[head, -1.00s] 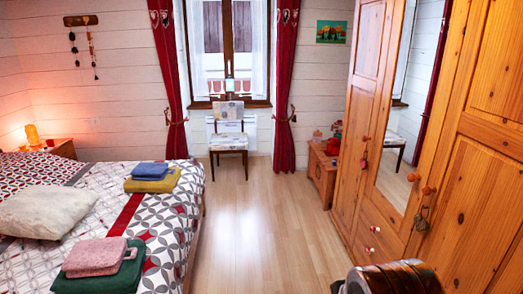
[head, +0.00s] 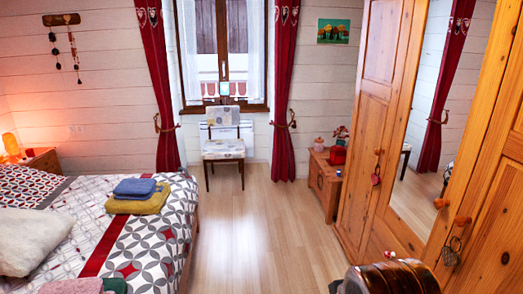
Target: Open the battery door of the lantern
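I cannot make out a lantern with a battery door for certain. A glowing orange lamp (head: 11,145) stands on the bedside table (head: 40,162) at the far left. My gripper is not in view.
Bare wooden floor (head: 255,235) runs to the chair (head: 223,148) under the window. The bed (head: 150,245) with folded towels (head: 138,195) borders it on the left. The wardrobe (head: 365,150) and a low wooden cabinet (head: 324,180) stand on the right.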

